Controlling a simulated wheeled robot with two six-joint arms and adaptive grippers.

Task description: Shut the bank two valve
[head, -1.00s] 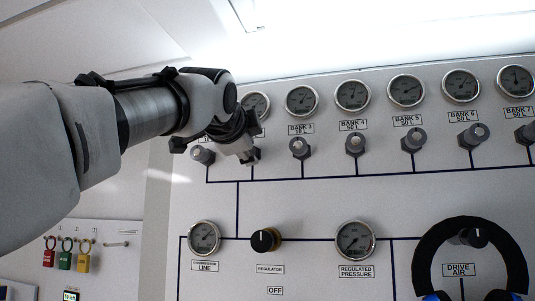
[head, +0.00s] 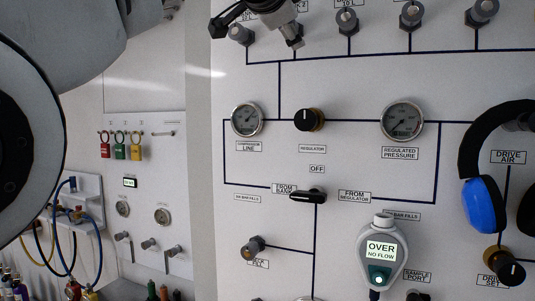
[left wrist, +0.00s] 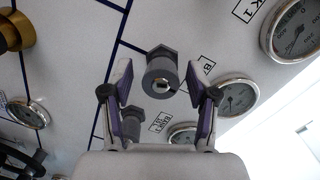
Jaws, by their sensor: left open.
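The bank two valve (left wrist: 161,76), a grey knob with a light square mark, is in the middle of the left wrist view. In the head view it is mostly hidden behind my left gripper (head: 292,38). In the left wrist view my left gripper (left wrist: 160,100) is open, with one finger on each side of the valve as seen. I cannot tell whether the fingers touch it. The label beside it (left wrist: 206,65) is partly covered by a finger. My right gripper is not in view.
Similar valves flank it: one to its left (head: 241,34) and the bank three valve (head: 348,20) to its right. Below are a regulator knob (head: 309,119), gauges and a selector handle (head: 307,196). Ear defenders (head: 484,205) hang at right. A handheld meter (head: 382,254) reads OVER.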

